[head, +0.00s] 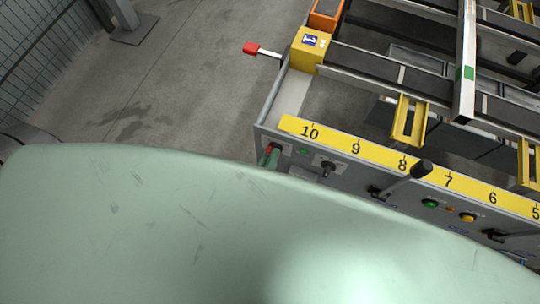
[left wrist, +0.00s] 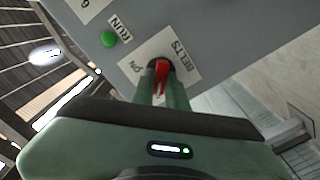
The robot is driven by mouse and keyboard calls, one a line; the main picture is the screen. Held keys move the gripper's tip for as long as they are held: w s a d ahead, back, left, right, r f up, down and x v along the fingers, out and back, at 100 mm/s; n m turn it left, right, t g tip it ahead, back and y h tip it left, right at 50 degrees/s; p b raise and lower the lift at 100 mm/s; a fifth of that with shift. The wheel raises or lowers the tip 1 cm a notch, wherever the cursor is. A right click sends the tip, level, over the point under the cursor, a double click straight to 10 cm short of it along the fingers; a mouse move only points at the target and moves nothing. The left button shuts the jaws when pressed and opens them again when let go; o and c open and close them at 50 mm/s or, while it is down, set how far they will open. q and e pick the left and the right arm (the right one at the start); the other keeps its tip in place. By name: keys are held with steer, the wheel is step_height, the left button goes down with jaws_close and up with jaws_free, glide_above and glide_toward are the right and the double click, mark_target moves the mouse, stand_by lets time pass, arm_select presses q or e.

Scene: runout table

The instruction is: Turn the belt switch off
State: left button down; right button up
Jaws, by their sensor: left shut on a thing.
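The belt switch is a red handle (left wrist: 162,72) on a white plate (left wrist: 185,62) lettered BELTS and ON, on the grey panel. My left gripper (left wrist: 163,90) is shut on this handle, one green finger at each side. In the head view the red handle (head: 267,151) shows small at the left end of the panel, with my left gripper (head: 268,158) at it. My large pale green arm covers the lower part of that view. Any OFF lettering is hidden, and I cannot tell which position the handle is in. My right gripper is not in view.
A green lamp (left wrist: 109,39) labelled RUN sits beside the switch. Along the panel are a black knob (head: 326,169), a black lever (head: 405,180), a green button (head: 429,203) and a yellow button (head: 467,217). A red-tipped handle (head: 251,48) juts over open floor (head: 190,75).

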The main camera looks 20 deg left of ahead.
arm_select(q)
steer(key=c, duration=1.4)
jaws_free()
steer(key=shift+c, duration=0.2)
steer(key=shift+s, duration=0.1)
steer(key=s+b, duration=0.1)
steer(key=s, duration=0.6)
steer(key=shift+s+a, duration=0.15)
steer(key=shift+s, duration=0.2)
